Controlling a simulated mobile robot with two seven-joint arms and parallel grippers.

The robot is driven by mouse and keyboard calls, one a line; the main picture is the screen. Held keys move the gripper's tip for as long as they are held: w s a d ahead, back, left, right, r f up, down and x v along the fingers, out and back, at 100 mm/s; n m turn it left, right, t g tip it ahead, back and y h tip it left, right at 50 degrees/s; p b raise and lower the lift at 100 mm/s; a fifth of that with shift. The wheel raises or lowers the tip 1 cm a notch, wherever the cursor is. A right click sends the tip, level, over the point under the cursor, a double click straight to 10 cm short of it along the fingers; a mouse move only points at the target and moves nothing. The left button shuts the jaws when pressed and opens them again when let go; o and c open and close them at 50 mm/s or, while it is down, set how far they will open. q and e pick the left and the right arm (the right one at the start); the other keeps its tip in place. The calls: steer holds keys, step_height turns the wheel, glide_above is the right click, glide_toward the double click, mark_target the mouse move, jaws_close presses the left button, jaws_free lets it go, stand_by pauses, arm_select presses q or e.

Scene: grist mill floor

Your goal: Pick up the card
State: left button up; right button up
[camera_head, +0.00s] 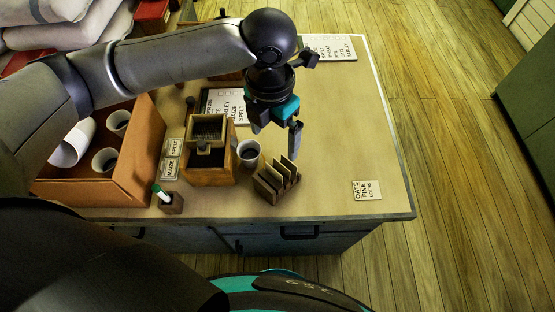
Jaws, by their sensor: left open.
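A card (367,190) printed "OATS FINE" with a lot line lies flat on the table (340,130) near its front right corner. Two smaller cards, "MAIZE" (169,169) and "SPELT" (173,147), are at the left beside the wooden box mill. My left gripper (275,142) is open and empty above the middle of the table, up and to the left of the "OATS FINE" card and well apart from it. My right gripper is not in view.
A slotted wooden rack (277,181) stands below my left gripper, with a cup (248,153) and the wooden mill (208,150) to its left. An orange-brown crate (140,160) holds white cups. A pen holder (171,203) stands at the front edge. The table's right side is mostly clear.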

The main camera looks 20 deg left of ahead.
arm_select(q)
steer(key=b, duration=0.2)
glide_above(274, 170)
steer(key=shift+m, duration=0.3)
steer(key=f, duration=0.9)
steer(key=shift+a, duration=0.2)
steer(key=shift+w+d+f+b, duration=0.1)
steer(key=shift+f+b, duration=0.35)
steer(key=shift+f, duration=2.55)
steer(key=shift+r, duration=0.1)
steer(key=c, duration=1)
